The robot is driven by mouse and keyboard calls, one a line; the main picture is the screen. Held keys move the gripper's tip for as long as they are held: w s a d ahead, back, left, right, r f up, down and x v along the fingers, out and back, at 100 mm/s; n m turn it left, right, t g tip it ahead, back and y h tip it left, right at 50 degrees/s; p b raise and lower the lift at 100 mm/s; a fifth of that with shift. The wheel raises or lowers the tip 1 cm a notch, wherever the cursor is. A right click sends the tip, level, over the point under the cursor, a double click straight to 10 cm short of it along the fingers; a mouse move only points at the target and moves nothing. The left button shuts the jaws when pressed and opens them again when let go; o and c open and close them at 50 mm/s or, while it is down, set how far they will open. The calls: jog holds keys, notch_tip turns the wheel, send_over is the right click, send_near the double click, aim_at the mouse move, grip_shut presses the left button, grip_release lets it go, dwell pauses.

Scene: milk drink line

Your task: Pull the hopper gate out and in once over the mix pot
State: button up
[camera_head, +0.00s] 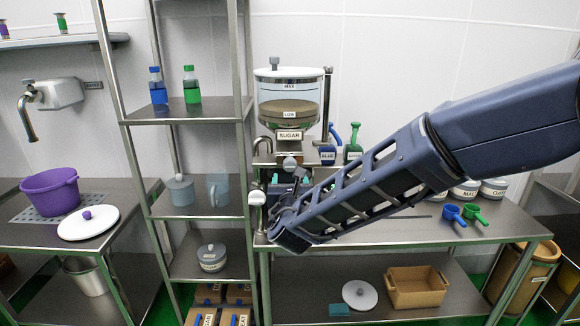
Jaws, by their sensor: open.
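The clear hopper (290,96) labelled SUGAR, MAX and LOW stands at the back of the middle table, part filled with brown sugar. A pale round knob (290,162), which looks like the gate's handle, sits below the SUGAR label. My arm reaches in from the right. My gripper (284,207) is open in front of the lower hopper stand, below that knob and apart from it in the picture. My arm hides much of the area under the hopper. I cannot identify a mix pot under the outlet. A purple pot (50,193) stands on the left counter.
A white lid (88,222) lies by the purple pot. A metal rack (180,112) with blue and green bottles stands close left of the hopper. Blue and green scoops (463,214) lie on the table at right, near several labelled jars.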

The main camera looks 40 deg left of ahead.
aim_at(290, 171)
jog(key=x, duration=0.9)
jog(key=shift+w+a, duration=0.2)
jog(key=shift+w, duration=0.05)
